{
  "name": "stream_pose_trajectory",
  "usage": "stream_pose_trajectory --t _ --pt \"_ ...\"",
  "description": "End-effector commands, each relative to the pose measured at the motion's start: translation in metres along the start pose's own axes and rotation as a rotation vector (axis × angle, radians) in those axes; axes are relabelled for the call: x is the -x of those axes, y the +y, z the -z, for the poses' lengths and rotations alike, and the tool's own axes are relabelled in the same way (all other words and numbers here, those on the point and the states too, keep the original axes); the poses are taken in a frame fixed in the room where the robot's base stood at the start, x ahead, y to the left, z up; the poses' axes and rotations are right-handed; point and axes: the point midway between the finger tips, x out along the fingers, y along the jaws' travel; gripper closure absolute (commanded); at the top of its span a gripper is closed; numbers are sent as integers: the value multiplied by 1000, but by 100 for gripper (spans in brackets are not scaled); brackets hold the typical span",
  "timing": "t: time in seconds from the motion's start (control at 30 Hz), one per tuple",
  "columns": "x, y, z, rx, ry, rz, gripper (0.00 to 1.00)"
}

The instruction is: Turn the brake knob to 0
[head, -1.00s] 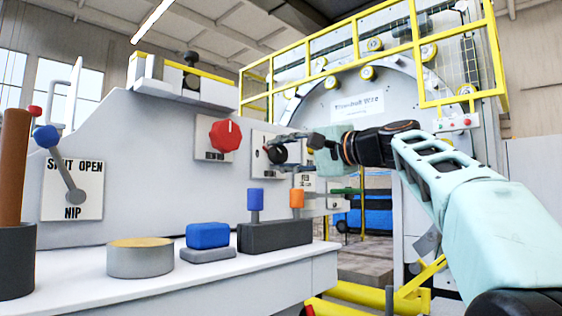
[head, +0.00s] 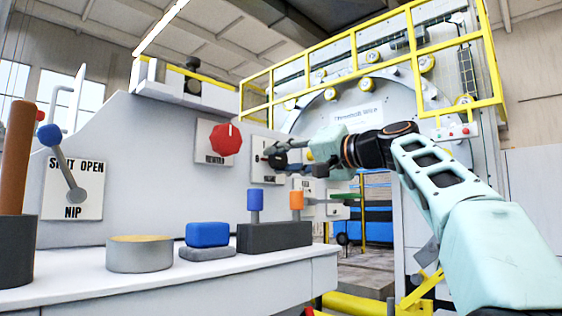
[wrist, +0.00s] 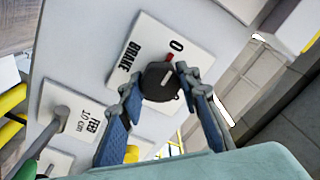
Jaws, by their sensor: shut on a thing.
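The brake knob (wrist: 160,83) is dark and round, on a white plate (wrist: 136,52) lettered BRAKE with a 0. A small red mark shows at the knob's edge on the side facing the 0, close to that digit. My gripper (wrist: 158,84) is shut on the knob, one finger on each side of it in the wrist view. In the head view my gripper (head: 283,153) reaches in from the right to the brake plate (head: 257,168), and its fingers largely hide the knob.
A red rewind knob (head: 225,139) sits left of the brake plate. A FEED plate (wrist: 85,126) with a grey lever adjoins the brake plate.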

Motion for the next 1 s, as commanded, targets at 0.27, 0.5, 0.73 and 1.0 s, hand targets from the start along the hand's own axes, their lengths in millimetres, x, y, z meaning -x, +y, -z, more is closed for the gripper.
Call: stream_pose_trajectory --t 0.27,0.5,0.73,1.0 --pt "0 1 -1 8 -2 -2 94" --pt "0 1 0 7 -2 -2 58" --pt "0 0 0 6 -1 -1 51" --pt "11 0 1 7 2 -3 51"
